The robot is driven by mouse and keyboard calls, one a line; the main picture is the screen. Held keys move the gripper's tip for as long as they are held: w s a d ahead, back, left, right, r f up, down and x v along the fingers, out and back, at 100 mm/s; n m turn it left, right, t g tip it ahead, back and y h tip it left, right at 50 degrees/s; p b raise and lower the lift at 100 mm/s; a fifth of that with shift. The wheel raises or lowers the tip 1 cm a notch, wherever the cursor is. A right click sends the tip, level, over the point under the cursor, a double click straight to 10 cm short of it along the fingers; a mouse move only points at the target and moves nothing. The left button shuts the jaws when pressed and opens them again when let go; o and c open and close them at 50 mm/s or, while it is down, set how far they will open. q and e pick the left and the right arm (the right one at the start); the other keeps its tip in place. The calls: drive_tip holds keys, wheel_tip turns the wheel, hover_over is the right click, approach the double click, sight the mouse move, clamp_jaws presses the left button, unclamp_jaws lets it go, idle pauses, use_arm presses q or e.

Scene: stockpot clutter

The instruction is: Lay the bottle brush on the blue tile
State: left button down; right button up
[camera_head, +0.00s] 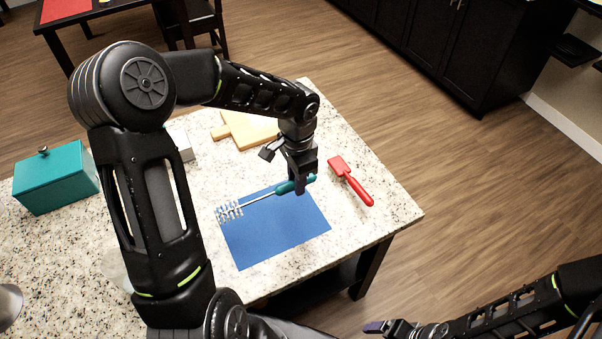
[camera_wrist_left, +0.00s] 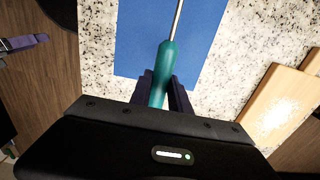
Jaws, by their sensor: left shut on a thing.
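The bottle brush (camera_head: 258,197) has a teal handle, a thin metal shaft and a pale bristle head. My left gripper (camera_head: 300,183) is shut on its teal handle, which also shows between the fingers in the left wrist view (camera_wrist_left: 163,70). The blue tile (camera_head: 275,235) lies flat on the speckled counter; it also shows in the left wrist view (camera_wrist_left: 138,40). The brush lies along the tile's far edge in the head view, its bristles at the far left corner. I cannot tell whether it touches the tile. My right gripper (camera_head: 375,327) is low at the right, off the counter.
A red-handled tool (camera_head: 352,182) lies right of the tile. A teal lidded box (camera_head: 55,180) stands at the far left. The counter (camera_head: 385,210) ends right of the red tool.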

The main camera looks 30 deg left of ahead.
sight(297, 208)
use_arm(q)
drive_tip(key=shift+s, duration=0.15)
drive_tip(key=shift+f, duration=0.3)
wheel_tip(297, 208, down, 8)
drive_tip(key=b, duration=0.6)
drive_tip(key=shift+r+b, duration=0.1)
drive_tip(key=shift+b, duration=0.25)
drive_tip(key=c, duration=1.1)
unclamp_jaws()
drive_tip(key=shift+c, duration=0.2)
drive_tip(key=shift+r, duration=0.15)
wheel_tip(297, 208, up, 8)
drive_tip(key=shift+f, duration=0.25)
